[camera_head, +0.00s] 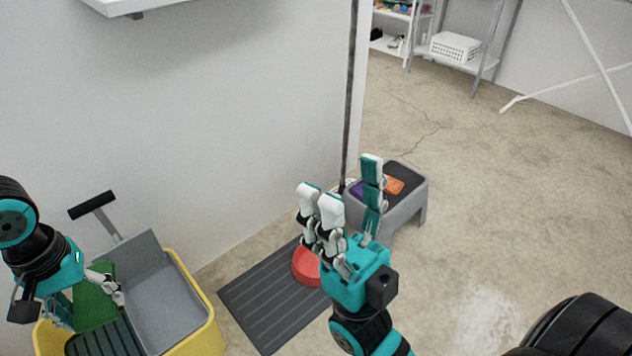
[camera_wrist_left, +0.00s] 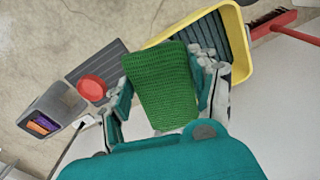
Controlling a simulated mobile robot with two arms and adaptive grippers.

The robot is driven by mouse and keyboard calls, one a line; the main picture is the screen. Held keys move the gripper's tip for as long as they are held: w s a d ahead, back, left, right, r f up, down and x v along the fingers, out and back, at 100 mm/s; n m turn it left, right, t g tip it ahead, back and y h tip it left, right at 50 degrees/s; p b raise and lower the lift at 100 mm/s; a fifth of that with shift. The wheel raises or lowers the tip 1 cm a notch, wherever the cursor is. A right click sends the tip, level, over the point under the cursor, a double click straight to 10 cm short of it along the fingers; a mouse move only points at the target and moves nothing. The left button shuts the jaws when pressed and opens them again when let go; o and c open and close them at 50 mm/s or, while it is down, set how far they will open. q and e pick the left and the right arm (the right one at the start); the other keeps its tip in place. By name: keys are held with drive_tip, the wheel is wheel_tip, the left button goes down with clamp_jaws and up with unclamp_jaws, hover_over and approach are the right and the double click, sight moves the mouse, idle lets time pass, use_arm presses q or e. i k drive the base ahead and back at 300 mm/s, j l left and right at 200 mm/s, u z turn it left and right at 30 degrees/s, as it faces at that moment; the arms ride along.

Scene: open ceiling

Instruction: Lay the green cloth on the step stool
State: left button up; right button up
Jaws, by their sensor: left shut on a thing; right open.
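The green cloth (camera_wrist_left: 162,88) is held in my left gripper (camera_wrist_left: 165,95), which is shut on it. In the head view the cloth (camera_head: 94,303) hangs from my left gripper (camera_head: 100,284) above the yellow bucket at the lower left. The grey step stool (camera_head: 409,212) stands on the floor past my right gripper and is partly hidden by it; a purple and an orange item lie on its top. The stool also shows at the left of the left wrist view (camera_wrist_left: 65,97). My right gripper (camera_head: 345,195) is open and empty, with its fingers pointing up.
A yellow bucket (camera_head: 212,335) with a grey wringer (camera_head: 165,290) stands below my left gripper. A red bowl (camera_head: 306,268) sits on a dark ribbed mat (camera_head: 262,300). A wall (camera_head: 200,110) runs behind them. The floor right of the stool is clear.

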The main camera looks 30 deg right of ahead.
sight(402, 174)
drive_tip(key=i+l, duration=0.15)
drive_tip(key=l, duration=0.3)
drive_tip(key=i+l+z, duration=0.15)
drive_tip(key=l, duration=0.25)
drive_tip(key=i+l, duration=0.1)
drive_tip(key=l, duration=0.3)
drive_tip(key=i+l+z, duration=0.15)
drive_tip(key=l, duration=0.3)
drive_tip(key=i+l, duration=0.2)
drive_tip(key=l, duration=0.2)
